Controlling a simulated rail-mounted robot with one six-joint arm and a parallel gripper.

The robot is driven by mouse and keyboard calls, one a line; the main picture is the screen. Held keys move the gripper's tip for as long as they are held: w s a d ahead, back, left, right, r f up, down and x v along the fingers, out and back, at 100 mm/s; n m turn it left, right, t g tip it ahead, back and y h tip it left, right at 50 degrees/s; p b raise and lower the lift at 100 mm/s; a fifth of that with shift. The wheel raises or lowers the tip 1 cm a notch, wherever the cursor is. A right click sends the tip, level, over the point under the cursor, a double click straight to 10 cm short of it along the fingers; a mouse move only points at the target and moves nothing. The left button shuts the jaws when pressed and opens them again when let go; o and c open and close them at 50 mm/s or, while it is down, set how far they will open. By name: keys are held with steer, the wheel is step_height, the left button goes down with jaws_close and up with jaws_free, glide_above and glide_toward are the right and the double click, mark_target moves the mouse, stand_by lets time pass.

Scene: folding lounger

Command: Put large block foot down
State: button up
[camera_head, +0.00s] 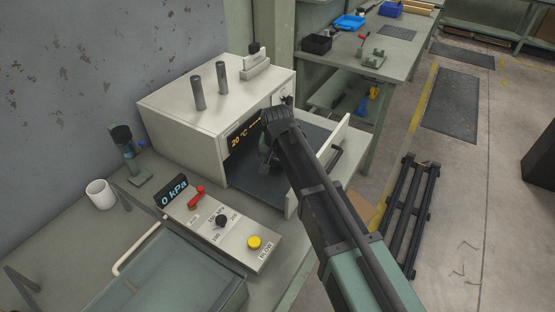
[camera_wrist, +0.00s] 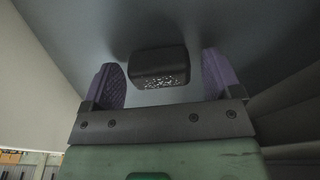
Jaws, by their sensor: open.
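My gripper (camera_wrist: 163,78) is open, its two purple pads spread apart in the wrist view. A dark, rounded block-like piece (camera_wrist: 159,62) with a speckled lower face lies between or just beyond the pads; I cannot tell whether it is the large block foot. No contact with the pads shows. In the head view my arm reaches into the open front of a cream oven-like box (camera_head: 180,110), above its dark interior floor (camera_head: 245,172). My wrist and arm hide most of what is at the fingertips there.
The box's open door (camera_head: 338,138) stands beside my arm. Two grey cylinders (camera_head: 197,92) and a pale block with a knob (camera_head: 256,66) stand on the box. A control panel (camera_head: 222,222), a white mug (camera_head: 100,193) and a small stand (camera_head: 135,165) are on the bench.

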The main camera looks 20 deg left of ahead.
step_height(320, 180, up, 12)
steer(key=s+p, duration=0.1)
steer(key=p, duration=1.1)
steer(key=shift+s, duration=0.4)
steer(key=s+d, duration=0.4)
steer(key=d, duration=0.8)
steer(key=s+d+m+g, duration=0.1)
steer(key=s+d, duration=0.3)
steer(key=d, duration=0.8)
steer(key=s+d, duration=0.5)
steer(key=d, duration=0.8)
steer(key=shift+m+g, duration=0.3)
steer(key=shift+g, duration=0.1)
